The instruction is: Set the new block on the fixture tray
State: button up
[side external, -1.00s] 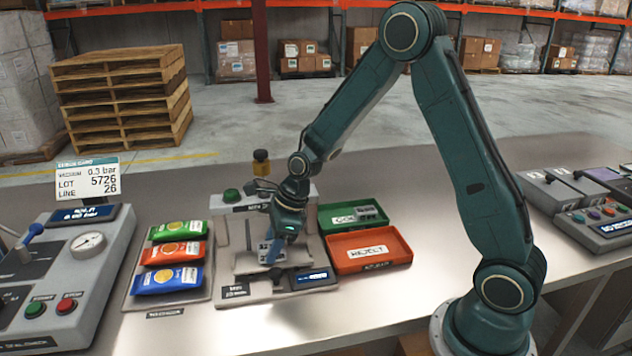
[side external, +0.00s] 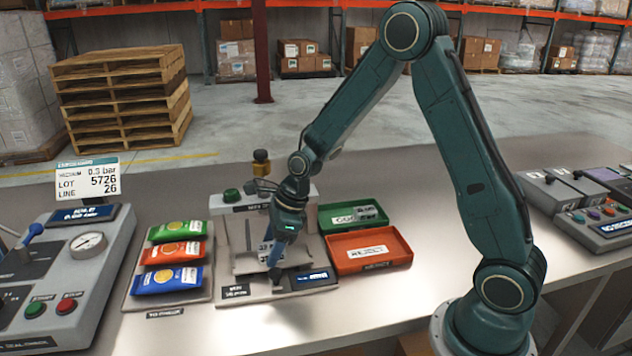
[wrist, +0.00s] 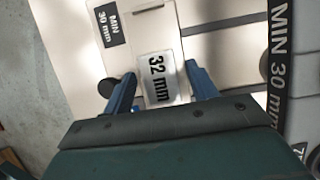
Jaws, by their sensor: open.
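A pale block marked "32 mm" (wrist: 162,80) shows in the wrist view, between the two blue fingers of my gripper (wrist: 160,74). The fingers stand apart on either side of it; I cannot tell whether they touch it. A pale plate (wrist: 90,62) labelled "MIN 30 mm" lies around the block, and which part is the fixture tray is unclear. In the side external view my gripper (side external: 274,262) points down over the front of the pale central station (side external: 242,262). My gripper hides most of the block there.
Left of the station is a tray with green (side external: 177,231), orange (side external: 174,253) and blue (side external: 167,280) packets. Right of it are a green bin (side external: 330,213) and an orange reject bin (side external: 398,247). A gauge console (side external: 110,238) stands far left. The front bench is clear.

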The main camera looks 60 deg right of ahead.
jog(key=v, duration=1.2)
dwell(0.6)
jog(key=s+a+r+n+t+h, duration=0.1)
jog(key=s+r+n, duration=0.4)
jog(key=s+n, duration=0.6)
jog(key=s+a+r+n+t+h, duration=0.1)
jog(key=s+r+n, duration=0.4)
jog(key=s+n, duration=0.7)
jog(key=n+h, duration=0.1)
jog(key=n, duration=0.3)
jog(key=shift+a, duration=0.2)
jog(key=shift+w, duration=0.1)
jog(key=shift+c, duration=0.5)
